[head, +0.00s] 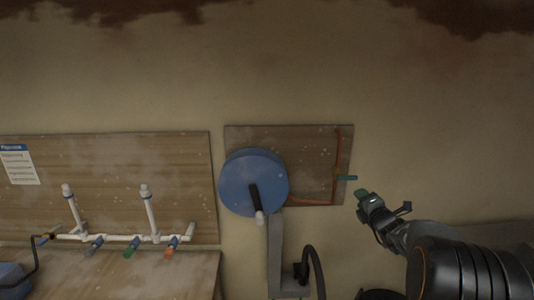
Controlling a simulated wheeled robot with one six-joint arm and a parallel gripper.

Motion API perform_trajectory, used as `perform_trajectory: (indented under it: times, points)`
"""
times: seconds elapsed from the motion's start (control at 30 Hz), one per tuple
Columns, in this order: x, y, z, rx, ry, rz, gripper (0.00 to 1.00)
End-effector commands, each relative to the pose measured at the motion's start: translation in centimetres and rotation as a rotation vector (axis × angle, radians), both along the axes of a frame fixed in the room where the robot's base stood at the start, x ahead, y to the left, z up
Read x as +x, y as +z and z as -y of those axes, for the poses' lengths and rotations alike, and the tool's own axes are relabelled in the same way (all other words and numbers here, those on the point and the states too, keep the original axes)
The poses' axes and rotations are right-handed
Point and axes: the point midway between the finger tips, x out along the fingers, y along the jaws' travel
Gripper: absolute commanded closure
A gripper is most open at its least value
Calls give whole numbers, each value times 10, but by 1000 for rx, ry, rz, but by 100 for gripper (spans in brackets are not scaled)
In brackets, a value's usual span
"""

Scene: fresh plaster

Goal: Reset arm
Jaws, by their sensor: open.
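My gripper (376,201) is at the right of the head view, at the end of my dark arm, which comes in from the lower right corner. It is open, and I see nothing held in it. A small green patch shows at its tip; I cannot tell whether it is part of the gripper. The gripper is to the right of and a little below a wooden panel (310,160) on the wall. A blue disc (240,182) with a dark handle (255,200) sits over the panel's left side.
White pipes (120,238) with coloured pieces run along a larger wooden board (110,180) at the left. A labelled sheet (19,165) is on that board. A grey post (276,260) with a black cable stands below the disc.

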Motion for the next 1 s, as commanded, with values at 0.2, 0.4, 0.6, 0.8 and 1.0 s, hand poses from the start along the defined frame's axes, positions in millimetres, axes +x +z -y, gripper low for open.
perform_trajectory:
  times: [0.2,0.4,0.6,0.8,1.0]
  points:
    - [-47,-49,-74,-965,477,-36,57]
    - [-124,-73,-139,-1773,1039,219,57]
    - [-213,-90,-165,-2413,1626,705,57]
    - [-282,-90,-158,1910,-1475,-849,57]
    - [-311,-73,-157,1667,-1295,-782,57]
